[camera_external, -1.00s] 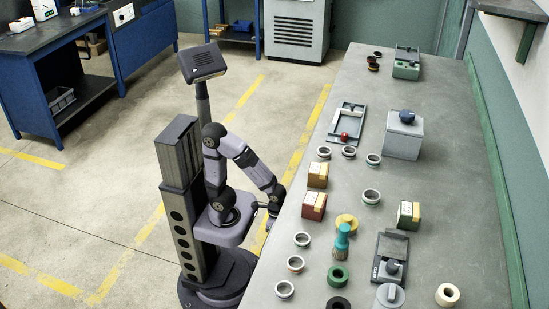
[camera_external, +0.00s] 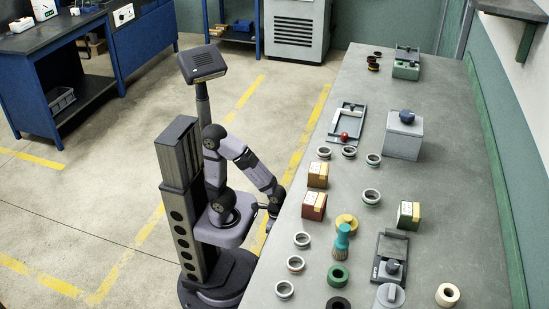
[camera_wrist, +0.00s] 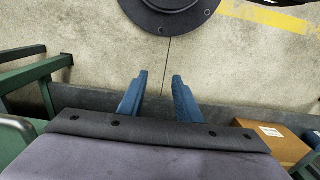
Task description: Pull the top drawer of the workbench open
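The workbench (camera_external: 440,190) has a long grey top and stands on the right in the external view. Its drawer fronts are hidden there below the near edge of the top, so I cannot tell how the top drawer stands. My gripper (camera_external: 274,208) is at that near edge, low beside the bench. In the wrist view the two blue fingers of my gripper (camera_wrist: 157,97) are apart, with bare floor showing between them. No handle can be made out between the fingers.
Green frame bars (camera_wrist: 30,75) stand at the left in the wrist view, and a brown box (camera_wrist: 268,142) sits at the lower right. Rings, small boxes and tools lie on the bench top. The floor left of my base is clear.

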